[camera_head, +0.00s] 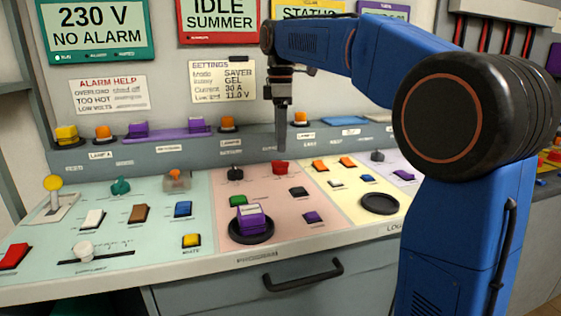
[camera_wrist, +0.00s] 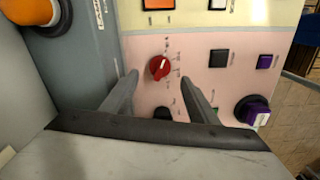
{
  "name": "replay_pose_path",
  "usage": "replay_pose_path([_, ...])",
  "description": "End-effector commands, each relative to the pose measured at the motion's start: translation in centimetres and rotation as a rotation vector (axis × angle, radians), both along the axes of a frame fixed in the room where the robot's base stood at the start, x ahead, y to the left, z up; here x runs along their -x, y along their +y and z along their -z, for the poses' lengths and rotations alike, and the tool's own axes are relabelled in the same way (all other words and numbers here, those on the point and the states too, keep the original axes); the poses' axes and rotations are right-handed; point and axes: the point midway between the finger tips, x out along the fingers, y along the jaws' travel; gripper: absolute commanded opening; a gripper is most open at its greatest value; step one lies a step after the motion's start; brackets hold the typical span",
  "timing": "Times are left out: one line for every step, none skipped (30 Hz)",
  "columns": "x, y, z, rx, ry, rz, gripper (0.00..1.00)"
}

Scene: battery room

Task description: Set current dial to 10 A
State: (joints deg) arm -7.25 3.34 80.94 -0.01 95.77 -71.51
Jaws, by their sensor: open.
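Two dials sit on the pink panel section, and their labels are too small to read, so I cannot tell which is the current dial. The red dial (camera_head: 281,167) is at the back right of that section; in the wrist view the red dial (camera_wrist: 159,67) shows a pale pointer line and scale marks around it. The black dial (camera_head: 235,174) is to its left and is partly seen in the wrist view (camera_wrist: 164,113). My gripper (camera_head: 282,148) points down just above the red dial. In the wrist view its open fingers (camera_wrist: 163,82) stand on either side, apart from the dial.
A purple block (camera_head: 251,218) stands on a round black base at the front. Black, green and purple buttons lie around the dials. A drawer handle (camera_head: 303,275) projects below the console.

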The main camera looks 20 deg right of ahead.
Motion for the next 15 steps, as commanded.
replay_pose_path([0.1, 0.0, 0.9, 0.0, 0.001, 0.0, 0.54])
replay_pose_path([0.1, 0.0, 1.4, 0.001, 0.002, 0.0, 0.54])
replay_pose_path([0.1, 0.0, 2.1, 0.0, 0.001, 0.0, 0.54])
replay_pose_path([0.1, 0.0, 2.6, 0.0, 0.002, 0.0, 0.54])
replay_pose_path([0.1, 0.0, 3.1, 0.0, 0.001, 0.0, 0.54])
replay_pose_path([0.1, 0.0, 3.8, 0.0, 0.001, 0.0, 0.54])
replay_pose_path([0.1, 0.0, 4.2, 0.0, 0.001, 0.0, 0.54])
replay_pose_path([0.1, 0.0, 4.6, 0.0, 0.001, 0.0, 0.54])
replay_pose_path([0.1, 0.0, 5.2, 0.0, 0.001, 0.0, 0.54])
replay_pose_path([0.1, 0.0, 5.5, 0.0, 0.001, 0.0, 0.54])
replay_pose_path([0.1, 0.0, 5.8, 0.0, 0.001, 0.0, 0.54])
replay_pose_path([0.1, 0.0, 6.2, 0.0, 0.001, 0.0, 0.54])
replay_pose_path([0.0, 0.0, 6.5, 0.0, 0.0, 0.0, 0.54])
replay_pose_path([0.0, 0.0, 6.7, 0.0, 0.0, 0.0, 0.54])
replay_pose_path([0.0, 0.0, 6.9, 0.0, 0.0, 0.0, 0.54])
